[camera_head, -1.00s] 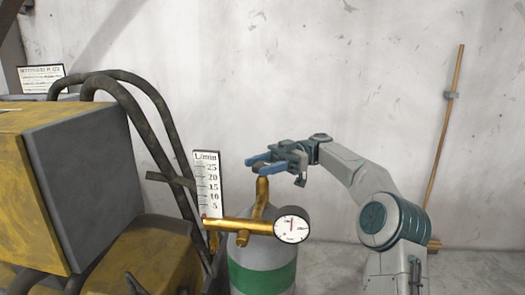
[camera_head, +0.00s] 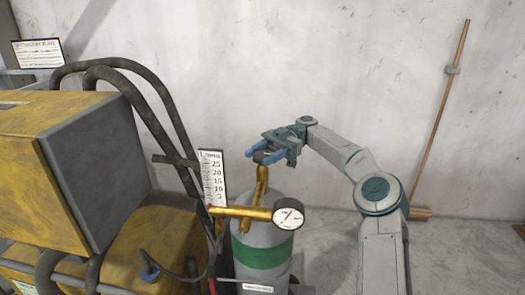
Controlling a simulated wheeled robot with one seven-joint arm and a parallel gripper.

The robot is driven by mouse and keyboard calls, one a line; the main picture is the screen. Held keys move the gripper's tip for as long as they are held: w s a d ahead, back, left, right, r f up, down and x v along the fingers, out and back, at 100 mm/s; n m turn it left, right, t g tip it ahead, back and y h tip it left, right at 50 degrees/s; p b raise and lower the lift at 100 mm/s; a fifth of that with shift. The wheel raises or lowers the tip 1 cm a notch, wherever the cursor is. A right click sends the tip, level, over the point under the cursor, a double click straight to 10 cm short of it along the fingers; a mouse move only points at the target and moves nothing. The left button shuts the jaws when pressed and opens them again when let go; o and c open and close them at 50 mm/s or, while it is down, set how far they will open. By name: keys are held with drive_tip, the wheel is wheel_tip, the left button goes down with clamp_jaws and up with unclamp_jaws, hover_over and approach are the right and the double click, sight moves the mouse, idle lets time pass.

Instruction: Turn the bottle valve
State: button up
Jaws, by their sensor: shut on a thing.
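The gas bottle (camera_head: 262,247) stands upright on the floor, grey with a green band. A brass valve stem and regulator pipe (camera_head: 240,211) sit on its top. A round white gauge (camera_head: 288,214) is at the pipe's right end. My gripper (camera_head: 259,154) is at the top of the brass stem, its blue fingers pointing left.
A white flow scale (camera_head: 212,177) stands left of the bottle. A yellow and grey machine (camera_head: 60,170) with thick dark hoses (camera_head: 150,95) fills the left side. A wooden broom (camera_head: 443,115) leans on the wall at right. Floor right of the bottle is mostly clear.

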sight(265, 154)
idle(0.3)
drive_tip(key=o, duration=1)
drive_tip(key=shift+c, duration=0.2)
drive_tip(key=shift+r, duration=0.1)
drive_tip(key=shift+r, duration=0.3)
drive_tip(key=r, duration=0.2)
drive_tip(key=r+p, duration=0.1)
drive_tip(key=shift+s+d+r, duration=0.1)
drive_tip(key=shift+d+r, duration=0.2)
drive_tip(key=shift+r, duration=0.1)
drive_tip(key=s+d+r+p, duration=0.3)
drive_tip(key=d+r, duration=0.3)
drive_tip(key=d, duration=0.4)
drive_tip(key=shift+s+d+r+p, duration=0.15)
drive_tip(key=shift+s+p, duration=0.25)
drive_tip(key=shift+p, duration=0.5)
